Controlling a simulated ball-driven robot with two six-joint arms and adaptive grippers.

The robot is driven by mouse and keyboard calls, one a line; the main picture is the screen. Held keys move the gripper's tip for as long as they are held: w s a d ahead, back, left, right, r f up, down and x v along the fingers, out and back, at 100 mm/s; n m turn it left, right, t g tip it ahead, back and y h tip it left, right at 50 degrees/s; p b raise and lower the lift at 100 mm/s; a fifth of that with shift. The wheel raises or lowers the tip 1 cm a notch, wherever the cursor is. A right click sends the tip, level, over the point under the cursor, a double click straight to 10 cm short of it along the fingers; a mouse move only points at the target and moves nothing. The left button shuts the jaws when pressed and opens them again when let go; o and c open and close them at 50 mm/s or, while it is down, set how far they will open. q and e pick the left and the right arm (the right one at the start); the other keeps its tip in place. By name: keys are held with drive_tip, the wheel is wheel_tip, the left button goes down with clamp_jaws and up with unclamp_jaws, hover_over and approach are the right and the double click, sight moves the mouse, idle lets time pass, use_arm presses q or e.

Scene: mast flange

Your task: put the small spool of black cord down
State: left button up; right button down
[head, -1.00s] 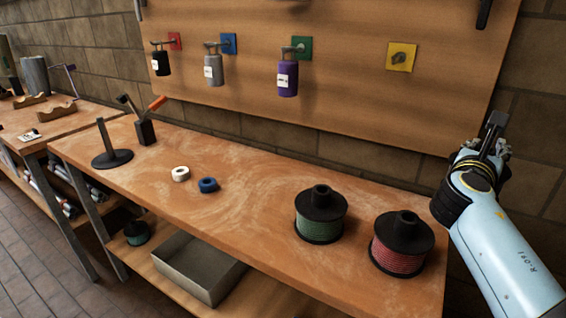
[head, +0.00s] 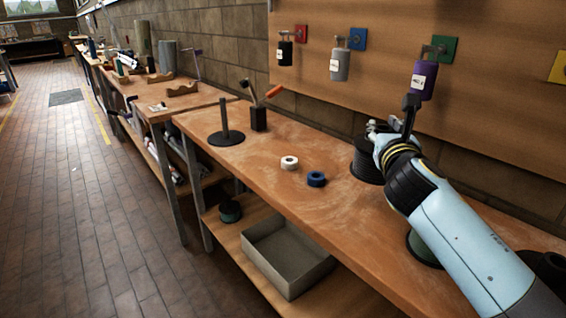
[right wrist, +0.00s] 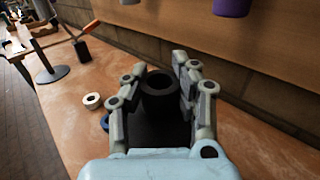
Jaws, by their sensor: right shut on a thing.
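The small spool of black cord (head: 366,163) is a dark flanged reel beside my right gripper (head: 391,125) in the head view, over the back part of the bench. My right gripper is shut on it. In the right wrist view the spool's round black hub (right wrist: 158,88) shows between the two fingers, with its dark body below. The spool looks roughly upright. I cannot tell whether its base touches the bench. The gripper and forearm hide its right side. My left gripper is not in view.
The wooden bench (head: 300,212) has white (head: 289,162) and blue (head: 316,179) tape rolls left of the spool. A green-cord spool (head: 424,250) is partly behind my forearm. A black post on a round base (head: 226,137) stands farther left. Bottles hang on the board above.

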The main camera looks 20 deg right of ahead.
sight(363, 167)
wheel_tip(363, 167, down, 10)
drive_tip(key=b, duration=0.6)
drive_tip(key=shift+a, duration=0.15)
drive_tip(key=shift+w, duration=0.1)
drive_tip(key=shift+f, duration=0.15)
drive_tip(key=c, duration=1.1)
unclamp_jaws()
drive_tip(key=shift+o, duration=0.2)
